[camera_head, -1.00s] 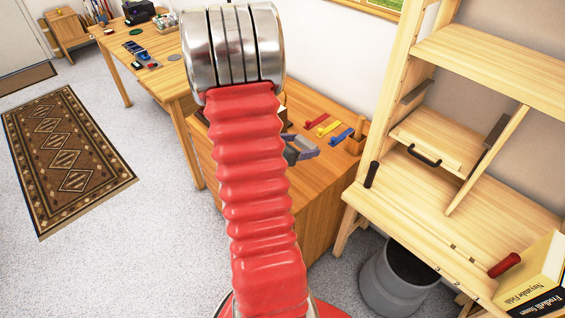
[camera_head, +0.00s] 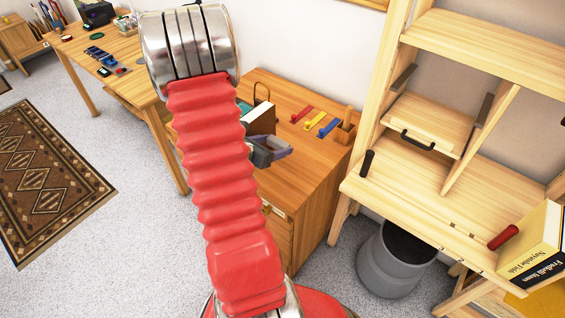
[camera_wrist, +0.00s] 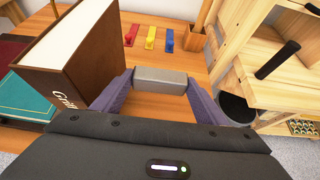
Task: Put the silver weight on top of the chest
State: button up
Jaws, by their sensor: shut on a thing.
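My gripper (camera_wrist: 158,85), with purple-grey fingers, is shut on the silver weight (camera_wrist: 160,77), a small grey block held level between the fingertips in the wrist view. In the head view my gripper (camera_head: 270,151) is partly hidden behind my red arm, and I cannot make out the weight there. The chest (camera_head: 322,190) is a brown wooden cabinet with drawers. My gripper appears over the near part of its top, which also shows in the wrist view (camera_wrist: 172,60). I cannot tell the height of the gap under the weight.
A light wooden desk (camera_head: 440,195) and grey bin (camera_head: 393,262) are to the right.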

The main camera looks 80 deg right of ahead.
send_over(275, 170)
jog(key=shift+d+f, duration=0.1)
jog(key=shift+f, duration=2.75)
jog(key=shift+f, duration=2.1)
jog(key=shift+f, duration=0.1)
jog(key=o, duration=1.3)
jog(key=shift+s, duration=0.1)
jog(key=shift+o, duration=0.2)
jog(key=shift+w+a+r, duration=0.25)
jog(key=shift+a+r, duration=0.05)
jog(key=shift+a, duration=0.1)
jog(key=v, duration=1.1)
jog(key=shift+a, duration=0.1)
